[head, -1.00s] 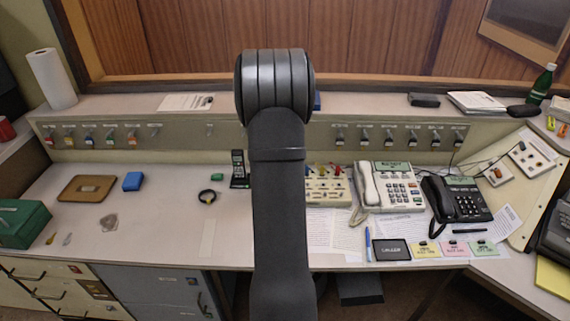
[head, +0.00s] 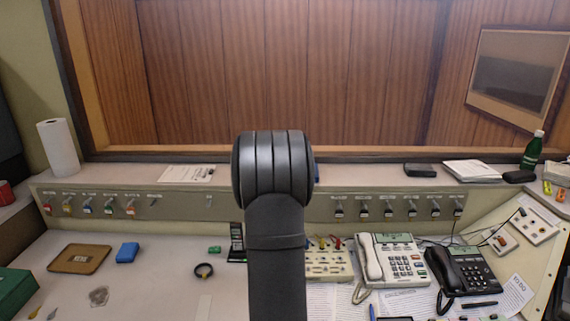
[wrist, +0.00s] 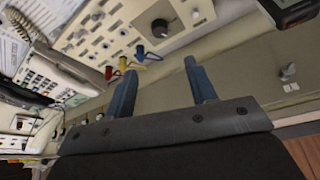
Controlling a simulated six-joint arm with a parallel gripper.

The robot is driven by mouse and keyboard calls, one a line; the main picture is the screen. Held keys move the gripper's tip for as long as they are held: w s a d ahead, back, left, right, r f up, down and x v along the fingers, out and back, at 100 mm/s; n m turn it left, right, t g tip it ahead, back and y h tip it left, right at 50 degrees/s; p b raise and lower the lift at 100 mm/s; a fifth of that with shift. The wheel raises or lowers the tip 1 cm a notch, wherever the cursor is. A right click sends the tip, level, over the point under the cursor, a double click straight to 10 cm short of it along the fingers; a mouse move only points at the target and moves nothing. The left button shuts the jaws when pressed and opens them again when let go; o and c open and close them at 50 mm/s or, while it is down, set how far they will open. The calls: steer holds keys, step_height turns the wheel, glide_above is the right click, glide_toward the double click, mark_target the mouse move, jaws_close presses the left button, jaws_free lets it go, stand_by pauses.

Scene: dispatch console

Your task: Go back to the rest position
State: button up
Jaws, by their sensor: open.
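My gripper (wrist: 160,88) shows in the wrist view with its two blue-grey fingers apart and nothing between them. It hangs in the air near the ledge's vertical face, with the cream switch panel (wrist: 125,35) and its coloured plugs beyond the fingers. In the head view my own arm rises through the middle of the picture and hides the gripper. The same switch panel (head: 328,266) stands on the desk just right of my arm.
A white phone (head: 397,262) and a black phone (head: 465,275) stand right of the panel. A black handset (head: 237,243) stands close left of my arm. A paper roll (head: 58,147) and a green bottle (head: 532,150) stand at the ledge's ends.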

steer(key=x, duration=1.5)
steer(key=shift+f, duration=0.15)
steer(key=v, duration=1.7)
steer(key=x, duration=1.7)
steer(key=shift+w+f, duration=0.1)
steer(key=shift+d+n+y, duration=0.1)
steer(key=shift+n+y, duration=0.4)
steer(key=shift+n, duration=0.75)
steer(key=shift+d+n+y, duration=0.1)
steer(key=shift+n+y, duration=0.4)
steer(key=shift+n, duration=0.75)
steer(key=shift+d+n+y, duration=0.1)
steer(key=shift+n+y, duration=0.8)
steer(key=shift+n, duration=1.6)
steer(key=shift+r, duration=0.5)
